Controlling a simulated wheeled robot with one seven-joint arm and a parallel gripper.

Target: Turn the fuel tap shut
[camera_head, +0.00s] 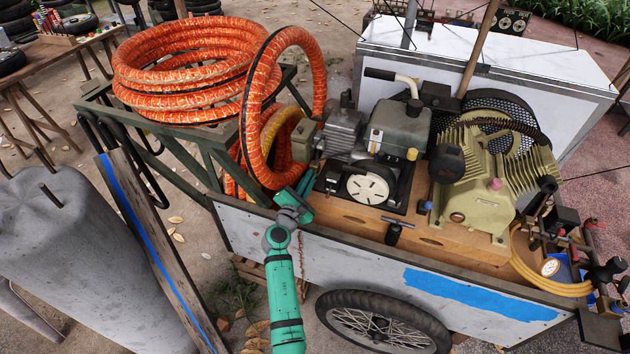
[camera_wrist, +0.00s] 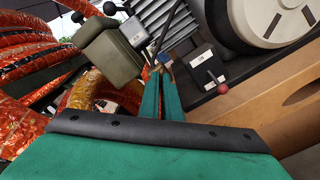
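My gripper (camera_head: 305,187) is at the left end of the engine, just above the cart's near wall. In the wrist view its two green fingers (camera_wrist: 160,72) lie close together, with no clear gap and nothing visible between them. A small brownish fitting shows just past the fingertips; I cannot tell whether they touch it. To their right is a small lever with a red ball knob (camera_wrist: 222,88), beside a dark block with a white label (camera_wrist: 203,58). The label is too small to read. I cannot tell for sure which part is the fuel tap.
The engine's round recoil cover (camera_head: 368,187) is to the right, then the compressor (camera_head: 485,180).

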